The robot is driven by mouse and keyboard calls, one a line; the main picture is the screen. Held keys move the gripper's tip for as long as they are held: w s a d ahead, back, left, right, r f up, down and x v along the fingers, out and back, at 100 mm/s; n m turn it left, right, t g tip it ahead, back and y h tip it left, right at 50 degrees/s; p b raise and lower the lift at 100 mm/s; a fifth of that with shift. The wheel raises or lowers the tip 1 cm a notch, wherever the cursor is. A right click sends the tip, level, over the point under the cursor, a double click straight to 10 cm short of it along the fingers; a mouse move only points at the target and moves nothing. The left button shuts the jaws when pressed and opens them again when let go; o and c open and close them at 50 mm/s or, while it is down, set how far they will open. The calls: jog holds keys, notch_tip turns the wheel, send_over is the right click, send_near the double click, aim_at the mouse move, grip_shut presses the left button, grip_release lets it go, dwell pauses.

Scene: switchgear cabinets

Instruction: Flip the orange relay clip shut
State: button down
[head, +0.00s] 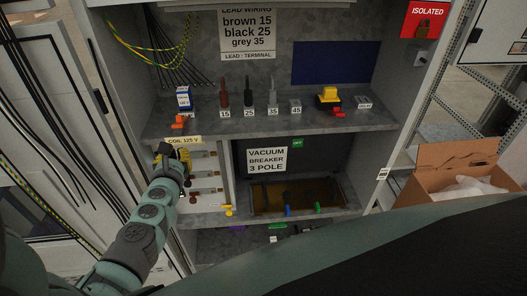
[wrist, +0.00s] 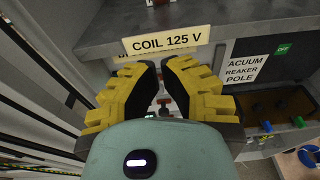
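An orange clip (head: 180,121) sits at the left front of the upper shelf, below a blue-and-white block (head: 183,97). I cannot tell at this size whether the clip is up or down. My gripper (head: 172,158) is below that shelf's front edge, under the COIL 125 V label (head: 183,139), lower than the clip and apart from it. In the wrist view my gripper (wrist: 159,68) has yellow-and-black fingers with a narrow gap between the tips and nothing held. The label (wrist: 167,40) is just beyond the fingertips. The orange clip does not show in the wrist view.
Small red-handled switches (head: 194,192) are on the panel by my gripper; one (wrist: 165,104) shows between the fingers. The shelf edge (head: 270,134) overhangs the gripper. Terminals (head: 249,95) and a yellow-and-black device (head: 328,97) stand on the shelf. A cardboard box (head: 440,185) is at right.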

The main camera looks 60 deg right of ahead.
aim_at(181, 119)
jog(key=shift+w+d+r+p, duration=0.35)
jog(key=shift+r+p, duration=0.2)
jog(key=shift+w+d+r+p, duration=0.3)
jog(key=shift+d+r+p, duration=0.05)
jog(key=shift+r+p, duration=0.25)
jog(key=shift+w+d+r+p, duration=0.35)
jog(key=shift+r+p, duration=0.2)
